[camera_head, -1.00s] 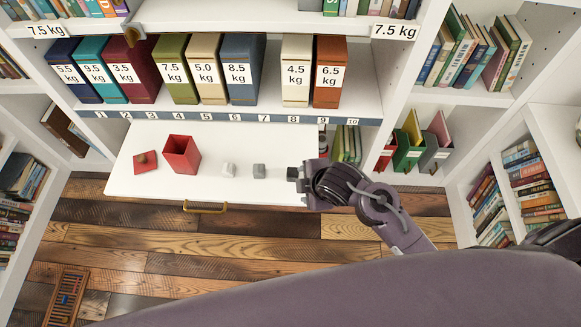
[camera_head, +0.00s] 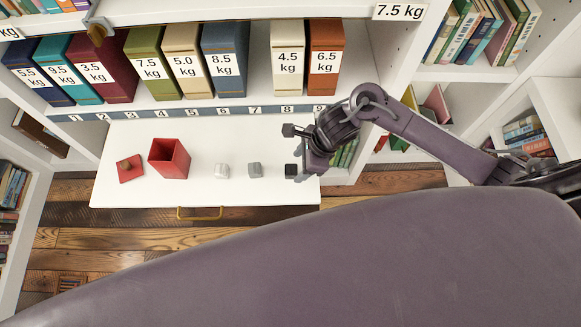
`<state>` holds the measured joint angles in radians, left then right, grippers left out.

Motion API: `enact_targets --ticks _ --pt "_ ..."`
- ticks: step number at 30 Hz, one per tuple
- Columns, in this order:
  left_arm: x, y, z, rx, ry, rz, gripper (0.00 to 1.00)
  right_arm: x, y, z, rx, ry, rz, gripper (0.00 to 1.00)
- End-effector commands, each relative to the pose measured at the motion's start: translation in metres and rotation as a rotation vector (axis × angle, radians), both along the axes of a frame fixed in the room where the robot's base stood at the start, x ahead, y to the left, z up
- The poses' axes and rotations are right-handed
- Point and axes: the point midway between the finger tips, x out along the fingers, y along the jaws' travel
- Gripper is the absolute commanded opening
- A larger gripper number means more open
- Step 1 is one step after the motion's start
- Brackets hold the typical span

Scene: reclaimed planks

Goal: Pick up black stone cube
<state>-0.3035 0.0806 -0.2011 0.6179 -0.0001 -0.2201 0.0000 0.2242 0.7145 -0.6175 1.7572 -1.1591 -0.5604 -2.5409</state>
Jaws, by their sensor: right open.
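The black stone cube (camera_head: 291,171) sits on the white pull-out shelf (camera_head: 190,195), near its right end. A grey cube (camera_head: 255,170) and a white cube (camera_head: 222,171) stand in a row to its left. My right gripper (camera_head: 297,148) is open and empty. It is just above and to the right of the black cube in the picture; I cannot tell whether it touches it. My left gripper is not in view.
A red open box (camera_head: 169,158) and its red lid (camera_head: 130,168) are on the shelf's left part. Labelled binders (camera_head: 225,60) stand above a numbered strip (camera_head: 180,112). A brass handle (camera_head: 200,213) is at the shelf's front.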

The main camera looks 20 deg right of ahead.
Motion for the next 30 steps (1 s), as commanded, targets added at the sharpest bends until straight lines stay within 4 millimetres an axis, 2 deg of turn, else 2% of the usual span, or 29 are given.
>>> enact_targets --ticks 10,20,30 --pt "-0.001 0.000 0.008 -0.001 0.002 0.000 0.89 0.012 0.020 -0.040 0.002 0.001 -0.007 0.58" --pt "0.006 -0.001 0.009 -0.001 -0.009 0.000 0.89 0.013 0.021 -0.047 -0.001 -0.002 -0.004 0.57" --pt "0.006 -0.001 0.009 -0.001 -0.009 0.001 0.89 0.013 0.021 -0.047 -0.001 -0.002 -0.005 0.12"
